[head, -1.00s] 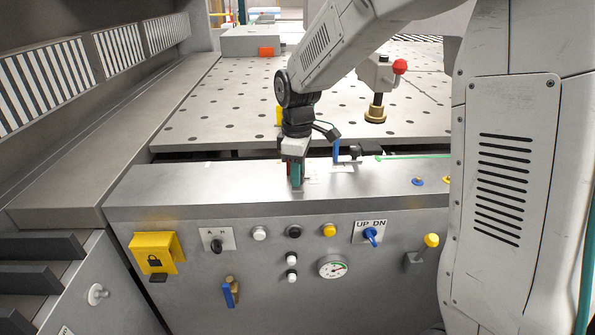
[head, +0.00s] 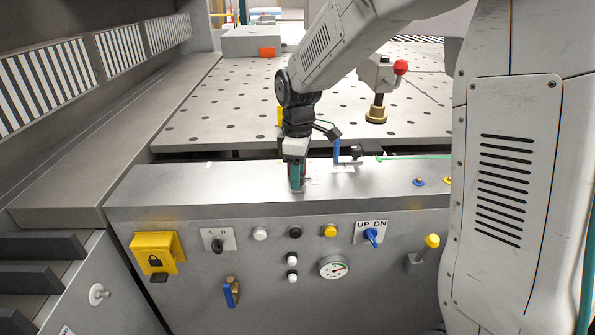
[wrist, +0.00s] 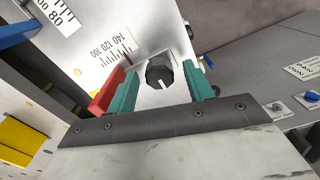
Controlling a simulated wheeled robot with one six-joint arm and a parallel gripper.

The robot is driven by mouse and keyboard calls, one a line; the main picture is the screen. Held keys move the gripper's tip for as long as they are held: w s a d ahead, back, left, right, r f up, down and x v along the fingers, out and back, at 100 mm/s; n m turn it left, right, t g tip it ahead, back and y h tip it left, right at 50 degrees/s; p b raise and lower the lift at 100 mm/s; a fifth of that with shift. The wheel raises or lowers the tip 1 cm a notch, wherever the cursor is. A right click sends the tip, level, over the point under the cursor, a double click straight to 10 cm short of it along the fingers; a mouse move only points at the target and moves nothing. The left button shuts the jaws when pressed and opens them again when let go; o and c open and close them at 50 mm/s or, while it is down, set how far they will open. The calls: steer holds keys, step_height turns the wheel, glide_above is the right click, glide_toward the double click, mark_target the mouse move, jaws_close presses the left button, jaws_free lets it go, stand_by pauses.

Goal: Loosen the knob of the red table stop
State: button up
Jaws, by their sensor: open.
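My gripper (head: 296,182) points down over the front ledge of the machine in the head view. In the wrist view its two teal fingers stand apart, open, on either side of a black knob (wrist: 160,72) with a white mark. A clear gap shows beside the knob, so no grip on it is visible. The red table stop (wrist: 104,94) shows next to the left finger in the wrist view, partly covered by it. In the head view my gripper hides the knob and the red stop.
A blue stop (head: 336,151) stands just right of my gripper, and a yellow stop (head: 280,116) behind it. A printed scale (wrist: 115,55) lies near the knob. A red-knobbed post with a brass foot (head: 377,108) stands on the perforated table (head: 215,100). Front-panel controls sit below the ledge.

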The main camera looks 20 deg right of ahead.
step_height(320, 180, up, 8)
steer(key=shift+f, duration=0.1)
stand_by(0.4)
steer(key=shift+d, duration=0.3)
stand_by(0.7)
